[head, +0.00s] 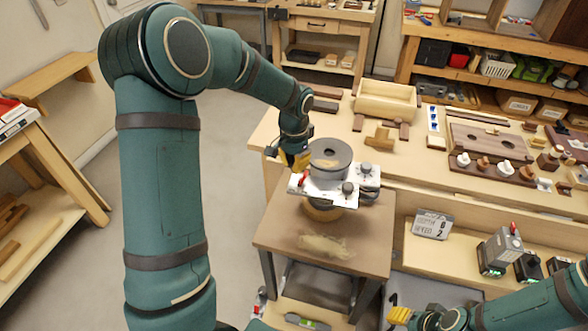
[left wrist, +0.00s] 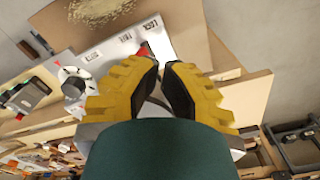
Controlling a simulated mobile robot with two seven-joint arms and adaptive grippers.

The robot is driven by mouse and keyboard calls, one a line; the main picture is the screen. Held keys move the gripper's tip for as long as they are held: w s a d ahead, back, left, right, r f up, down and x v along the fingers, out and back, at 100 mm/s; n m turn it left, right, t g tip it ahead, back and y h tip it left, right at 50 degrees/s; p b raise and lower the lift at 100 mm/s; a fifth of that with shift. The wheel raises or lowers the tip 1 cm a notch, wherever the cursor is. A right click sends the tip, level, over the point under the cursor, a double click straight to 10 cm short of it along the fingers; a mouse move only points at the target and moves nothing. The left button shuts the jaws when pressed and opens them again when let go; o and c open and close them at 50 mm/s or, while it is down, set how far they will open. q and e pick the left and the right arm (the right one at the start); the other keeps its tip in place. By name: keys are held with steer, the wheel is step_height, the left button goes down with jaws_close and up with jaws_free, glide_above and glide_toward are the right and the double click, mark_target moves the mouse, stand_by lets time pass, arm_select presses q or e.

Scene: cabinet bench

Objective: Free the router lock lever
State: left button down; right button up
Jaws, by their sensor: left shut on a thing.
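The router stands on a small brown-topped stand, with a dark grey round motor body (head: 330,153) above a silver plate (head: 320,192). The red-tipped lock lever (head: 303,179) is at the plate's left end. In the left wrist view its red part (left wrist: 144,50) shows by the fingertips, near small printed labels, one seeming to read LOCK (left wrist: 151,25) and another FREE (left wrist: 125,37). My left gripper (head: 298,163), with yellow fingers, is shut on the lever; the fingers hide most of it. My right gripper (head: 398,316) is low at the bottom, empty-looking, its jaws unclear.
Wood shavings (head: 326,245) lie on the stand top (head: 285,235). The long bench (head: 420,170) behind holds a wooden box (head: 386,100), blocks and a board with knobs. A numbered sign (head: 432,224) and grey devices (head: 500,250) sit on the lower shelf at right. Open floor lies at left.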

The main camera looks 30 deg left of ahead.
mark_target(294, 182)
arm_select(q)
steer(key=shift+r, duration=0.1)
step_height(294, 182, up, 7)
steer(key=p, duration=0.5)
stand_by(0.3)
stand_by(0.4)
